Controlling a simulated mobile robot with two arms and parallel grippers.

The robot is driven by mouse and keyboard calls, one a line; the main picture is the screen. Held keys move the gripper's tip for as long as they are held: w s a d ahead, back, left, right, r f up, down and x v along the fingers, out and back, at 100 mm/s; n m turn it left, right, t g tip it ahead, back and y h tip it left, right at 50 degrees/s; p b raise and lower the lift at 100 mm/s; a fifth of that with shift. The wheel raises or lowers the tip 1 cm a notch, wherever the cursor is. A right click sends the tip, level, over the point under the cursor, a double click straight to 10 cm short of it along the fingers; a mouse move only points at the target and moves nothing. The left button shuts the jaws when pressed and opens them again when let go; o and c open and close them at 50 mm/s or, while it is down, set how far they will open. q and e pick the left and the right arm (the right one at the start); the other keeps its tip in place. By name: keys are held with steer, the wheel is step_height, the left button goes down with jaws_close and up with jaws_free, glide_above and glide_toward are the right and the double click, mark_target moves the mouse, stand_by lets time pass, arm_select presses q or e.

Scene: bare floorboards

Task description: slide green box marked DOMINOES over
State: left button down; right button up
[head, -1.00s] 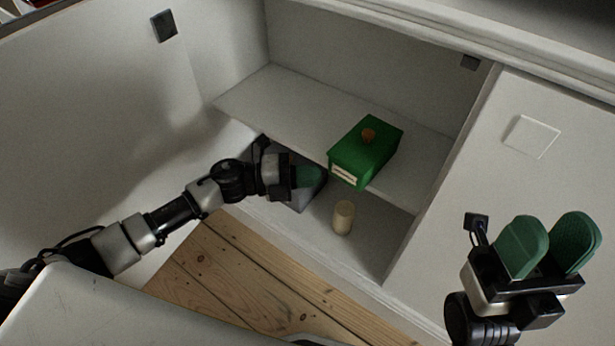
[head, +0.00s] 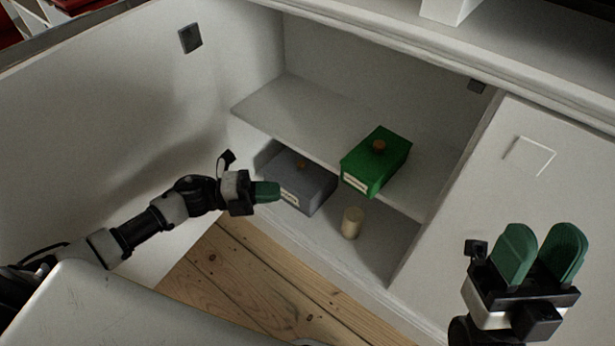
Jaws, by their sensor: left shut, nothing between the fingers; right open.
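The green box (head: 384,165) sits on the upper shelf of an open cabinet, close to the shelf's front edge. It has a round brown knob (head: 379,146) on its lid and a pale label (head: 359,182) on its front; the writing is too small to read. My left gripper (head: 267,191) is shut and empty, in front of the lower compartment, left of and below the green box. My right gripper (head: 538,255) is open and empty, in front of the cabinet's right door, well to the right of the box.
A grey box (head: 309,187) with a knob and label stands in the lower compartment. A cream cylinder (head: 352,222) stands to its right. The upper shelf (head: 290,103) is bare left of the green box. An open door (head: 90,130) is at left.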

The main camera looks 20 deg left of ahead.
arm_select(q)
steer(key=s+d+r+p, duration=0.1)
steer(key=r+p, duration=0.1)
arm_select(e)
steer(key=w+f+g+h+p, duration=0.35)
steer(key=w+f+g, duration=0.4)
steer(key=g, duration=0.35)
arm_select(q)
steer(key=n+t+y+b, duration=0.1)
steer(key=n+t+b, duration=0.1)
steer(key=t, duration=0.1)
glide_toward(346, 174)
steer(key=d, duration=0.4)
steer(key=shift+w+d+r+b, duration=0.1)
steer(key=shift+w+d+b, duration=0.45)
steer(key=shift+w, duration=0.25)
steer(key=shift+w+d, duration=0.25)
steer(key=shift+w, duration=0.8)
arm_select(e)
steer(key=s+r+t+y, duration=0.2)
steer(key=s+r+t, duration=0.1)
steer(key=r+t, duration=0.4)
steer(key=shift+s+a, duration=0.15)
steer(key=shift+a, duration=0.2)
steer(key=shift+r, duration=0.1)
